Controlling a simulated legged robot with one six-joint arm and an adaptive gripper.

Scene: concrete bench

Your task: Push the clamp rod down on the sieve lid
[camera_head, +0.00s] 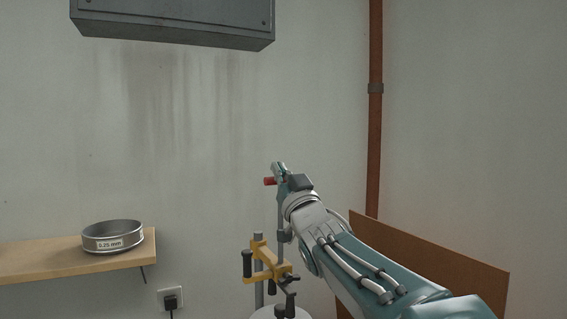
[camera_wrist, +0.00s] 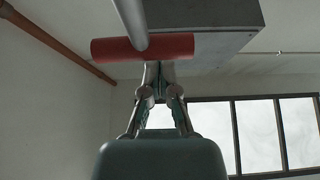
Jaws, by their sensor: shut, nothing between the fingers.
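The clamp rod (camera_head: 280,222) stands upright in the yellow clamp bracket (camera_head: 264,258). Its red cross handle (camera_head: 269,181) is at the top, mostly hidden behind my gripper (camera_head: 279,170). In the wrist view the red handle (camera_wrist: 165,47) lies across the picture, with the grey rod (camera_wrist: 129,18) running up from it. My gripper (camera_wrist: 158,70) is shut and empty, its fingertips right at the handle. I cannot tell whether they touch it. A pale round top (camera_head: 278,313), perhaps the sieve lid, shows only in part at the bottom edge, below the bracket.
A sieve marked 0.25 mm (camera_head: 112,236) stands on a wooden shelf (camera_head: 60,262) at the left. A grey wall cabinet (camera_head: 175,20) hangs above. A brown pipe (camera_head: 375,120) runs up the corner, and a brown board (camera_head: 440,257) stands behind my arm. The wall left of the handle is clear.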

